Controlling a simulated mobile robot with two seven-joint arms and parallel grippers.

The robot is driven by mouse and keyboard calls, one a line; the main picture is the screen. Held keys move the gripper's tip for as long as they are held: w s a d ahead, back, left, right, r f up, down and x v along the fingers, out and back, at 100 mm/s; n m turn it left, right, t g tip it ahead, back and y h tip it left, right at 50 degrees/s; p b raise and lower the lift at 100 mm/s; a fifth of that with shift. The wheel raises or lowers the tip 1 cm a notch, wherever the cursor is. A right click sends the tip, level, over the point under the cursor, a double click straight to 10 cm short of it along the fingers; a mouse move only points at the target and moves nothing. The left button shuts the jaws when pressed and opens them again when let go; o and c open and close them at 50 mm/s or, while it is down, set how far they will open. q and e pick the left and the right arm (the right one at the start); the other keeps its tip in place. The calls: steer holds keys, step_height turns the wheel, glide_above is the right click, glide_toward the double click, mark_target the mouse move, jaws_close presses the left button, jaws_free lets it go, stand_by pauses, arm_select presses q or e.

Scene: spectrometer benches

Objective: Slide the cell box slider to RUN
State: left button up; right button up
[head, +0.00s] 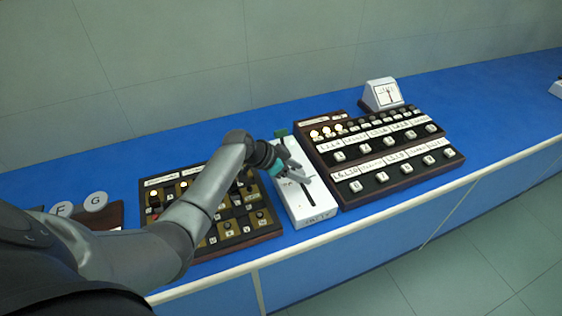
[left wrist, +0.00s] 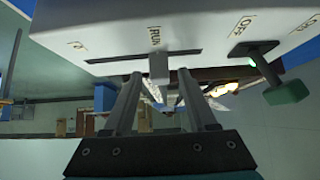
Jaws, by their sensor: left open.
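The white cell box (head: 322,204) stands on the blue bench, with a dark slot in its top and a green-handled lever (head: 281,133) at its far end. My left gripper (head: 297,178) is over the box. In the left wrist view the box (left wrist: 110,22) appears above, with the slot and a grey slider knob (left wrist: 158,68) on it. The word RUN shows beside the slot near the knob, and OFF near the green lever (left wrist: 287,92). My left gripper (left wrist: 159,76) is open, its fingertips on either side of the knob with gaps showing. My right gripper is not in view.
A dark panel with several knobs (head: 262,228) lies left of the box, under my left arm. A button panel (head: 392,178) stands close on the right, with a white meter (head: 382,94) behind it.

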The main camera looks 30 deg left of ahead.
arm_select(q)
steer(key=p+v, duration=0.1)
steer(key=v, duration=1.3)
steer(key=shift+s+r, duration=0.15)
steer(key=shift+s, duration=0.05)
